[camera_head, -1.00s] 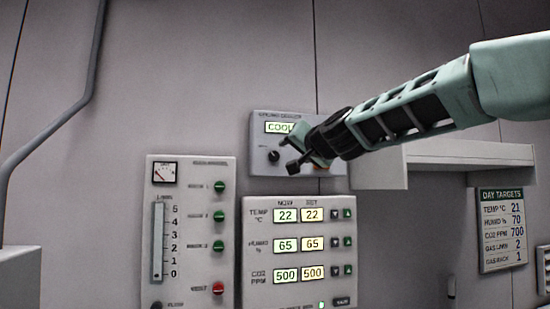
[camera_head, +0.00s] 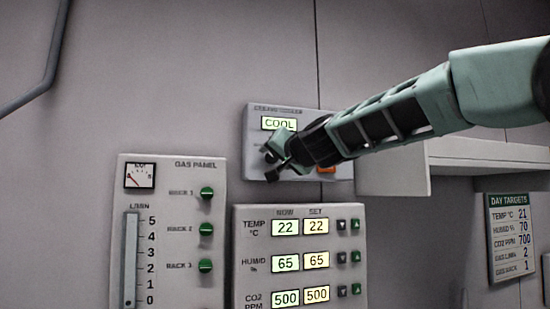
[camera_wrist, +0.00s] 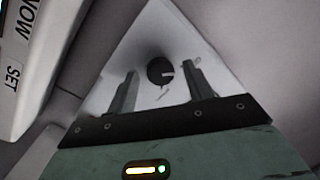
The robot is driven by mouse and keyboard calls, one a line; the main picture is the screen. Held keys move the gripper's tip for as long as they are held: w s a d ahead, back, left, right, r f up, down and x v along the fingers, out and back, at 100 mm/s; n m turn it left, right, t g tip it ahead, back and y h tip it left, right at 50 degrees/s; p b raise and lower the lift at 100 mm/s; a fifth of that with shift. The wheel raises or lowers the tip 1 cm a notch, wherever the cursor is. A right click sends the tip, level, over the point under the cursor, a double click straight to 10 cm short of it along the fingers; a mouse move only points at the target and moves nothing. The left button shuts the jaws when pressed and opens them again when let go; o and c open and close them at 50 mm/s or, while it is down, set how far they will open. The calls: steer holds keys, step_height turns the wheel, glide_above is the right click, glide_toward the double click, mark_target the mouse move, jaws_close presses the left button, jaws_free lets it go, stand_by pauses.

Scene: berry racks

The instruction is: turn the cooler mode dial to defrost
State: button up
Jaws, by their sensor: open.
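The cooler panel (camera_head: 258,115) is a grey box on the wall, and its display (camera_head: 279,124) reads COOL. My gripper (camera_head: 270,165) is in front of the panel's lower left and hides the dial in the head view. In the wrist view the black round mode dial (camera_wrist: 160,71) with a pale mark shows between the two fingers of my gripper (camera_wrist: 162,69). The fingers are open, one on each side of the dial, with gaps to it. I cannot tell how far the fingertips are from the panel face.
The gas panel (camera_head: 172,260) with green knobs is at lower left. The climate panel (camera_head: 262,212) with NOW and SET displays is just below the cooler panel. A white shelf (camera_head: 400,178) juts out at right, under my arm. An orange button (camera_head: 326,169) is beside my wrist.

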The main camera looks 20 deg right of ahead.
steer(key=c, duration=1)
steer(key=shift+f+m+b, duration=0.1)
steer(key=shift+m+b, duration=0.25)
steer(key=shift+m, duration=0.05)
steer(key=m+b, duration=0.2)
steer(key=m, duration=0.1)
steer(key=shift+f+t, duration=0.15)
steer(key=shift+t, duration=0.15)
steer(key=m+b, duration=0.1)
steer(key=m, duration=0.3)
steer(key=shift+a+m+h+b, duration=0.1)
steer(key=shift+m+h+b, duration=0.2)
steer(key=shift+m+b, duration=0.1)
steer(key=m+t+h+b, duration=0.1)
steer(key=m, duration=0.4)
steer(key=m+h+b, duration=0.1)
steer(key=m, duration=0.4)
steer(key=shift+a+m+b, duration=0.15)
steer(key=shift+m+b, duration=0.15)
steer(key=shift+m, duration=0.3)
